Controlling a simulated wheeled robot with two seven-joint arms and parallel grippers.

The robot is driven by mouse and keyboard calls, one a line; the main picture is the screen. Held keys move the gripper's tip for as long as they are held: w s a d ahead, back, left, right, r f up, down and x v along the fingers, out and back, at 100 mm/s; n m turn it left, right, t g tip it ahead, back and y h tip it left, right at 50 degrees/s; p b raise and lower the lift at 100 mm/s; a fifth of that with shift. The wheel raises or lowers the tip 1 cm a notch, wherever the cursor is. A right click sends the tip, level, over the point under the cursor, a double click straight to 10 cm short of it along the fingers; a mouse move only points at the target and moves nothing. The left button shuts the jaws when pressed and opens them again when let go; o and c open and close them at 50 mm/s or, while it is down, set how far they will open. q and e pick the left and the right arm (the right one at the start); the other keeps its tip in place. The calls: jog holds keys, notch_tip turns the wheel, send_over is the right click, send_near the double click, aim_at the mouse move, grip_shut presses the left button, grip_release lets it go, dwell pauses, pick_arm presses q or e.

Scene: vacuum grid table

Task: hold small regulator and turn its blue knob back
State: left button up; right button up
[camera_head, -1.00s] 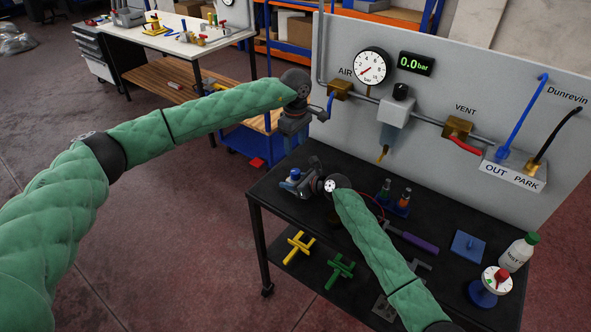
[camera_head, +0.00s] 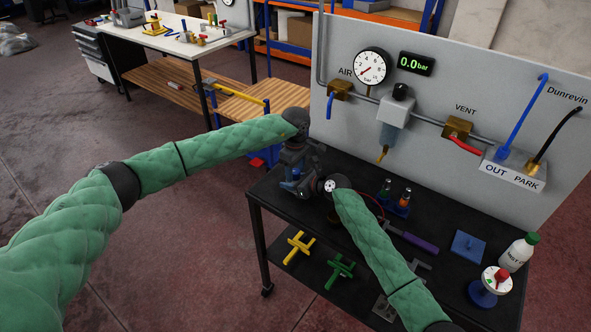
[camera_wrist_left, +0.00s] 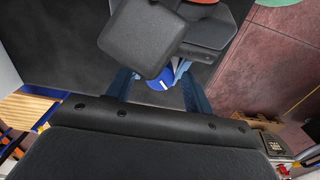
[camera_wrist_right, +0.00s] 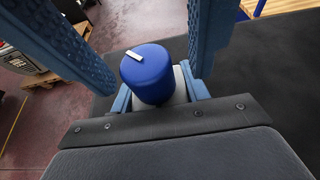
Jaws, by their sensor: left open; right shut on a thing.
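The small regulator shows in the right wrist view as a pale grey body (camera_wrist_right: 180,90) with a blue knob (camera_wrist_right: 148,72) bearing a white mark. My right gripper (camera_wrist_right: 158,98) is shut on the regulator's body. My left gripper (camera_wrist_left: 158,95) is open, with its fingers on either side of the blue knob (camera_wrist_left: 160,80); in the right wrist view those fingers come in from above, apart from the knob. In the head view my left gripper (camera_head: 297,165) is over the table's left end, close to my right gripper (camera_head: 315,188), and mostly hides the regulator.
The black table (camera_head: 345,225) also bears a stand with small fittings (camera_head: 398,203), a purple-handled tool (camera_head: 418,242), a blue plate (camera_head: 468,246), a white bottle (camera_head: 518,252) and a red-knobbed dial (camera_head: 497,280). The panel (camera_head: 440,95) stands behind; its display reads 0.0 bar.

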aim_at(295, 171)
pick_arm(q)
jog(key=shift+c, duration=0.4)
jog(key=c, duration=0.9)
jog(key=shift+n, duration=2.3)
jog(key=o, duration=1)
jog(key=shift+r, duration=0.1)
notch_tip(295, 171, up, 12)
jog(key=shift+f, duration=0.1)
